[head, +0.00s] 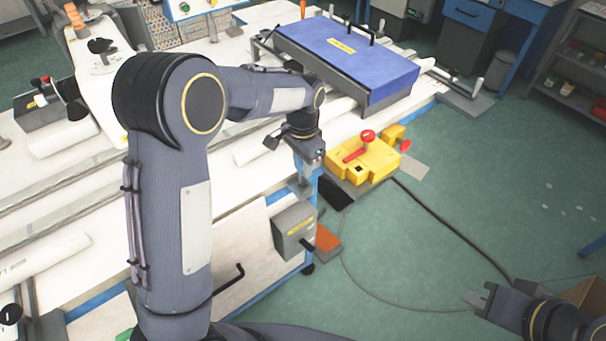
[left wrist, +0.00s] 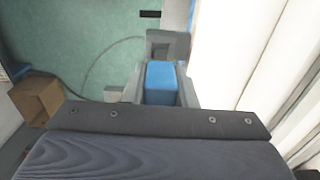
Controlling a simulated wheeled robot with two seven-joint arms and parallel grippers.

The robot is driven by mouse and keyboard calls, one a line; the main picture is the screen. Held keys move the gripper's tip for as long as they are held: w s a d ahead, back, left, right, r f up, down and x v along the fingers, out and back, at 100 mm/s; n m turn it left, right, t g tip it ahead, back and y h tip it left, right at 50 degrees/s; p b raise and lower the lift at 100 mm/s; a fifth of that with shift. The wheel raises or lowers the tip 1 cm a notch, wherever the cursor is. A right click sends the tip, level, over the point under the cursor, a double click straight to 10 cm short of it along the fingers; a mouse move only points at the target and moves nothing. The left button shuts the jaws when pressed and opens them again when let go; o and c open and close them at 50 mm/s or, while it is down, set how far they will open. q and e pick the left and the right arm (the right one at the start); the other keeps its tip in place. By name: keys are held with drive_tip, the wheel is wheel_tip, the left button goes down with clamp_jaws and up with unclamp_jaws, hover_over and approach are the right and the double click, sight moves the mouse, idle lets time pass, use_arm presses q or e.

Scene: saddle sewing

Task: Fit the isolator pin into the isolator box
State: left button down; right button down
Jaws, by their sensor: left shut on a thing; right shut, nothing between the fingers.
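A yellow box (head: 362,163), which I take for the isolator box, sits by the table's front right corner with a red knobbed lever (head: 366,140) on top. A small red piece (head: 405,146) shows at its right side. My left gripper (head: 306,180) points down at the table's corner, left of the yellow box. In the left wrist view its fingers close on a blue block (left wrist: 160,82). I cannot tell whether this block is the isolator pin. My right gripper (head: 487,300) is shut and empty over the floor at the lower right.
A blue case (head: 345,55) lies at the back of the white table. A grey box with a yellow label (head: 294,229) is on the table's front side, below my left gripper. A dark cable (head: 450,235) runs over the green floor. A cardboard box (left wrist: 38,100) stands at the left.

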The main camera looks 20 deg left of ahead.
use_arm(q)
drive_tip(key=shift+r, duration=0.1)
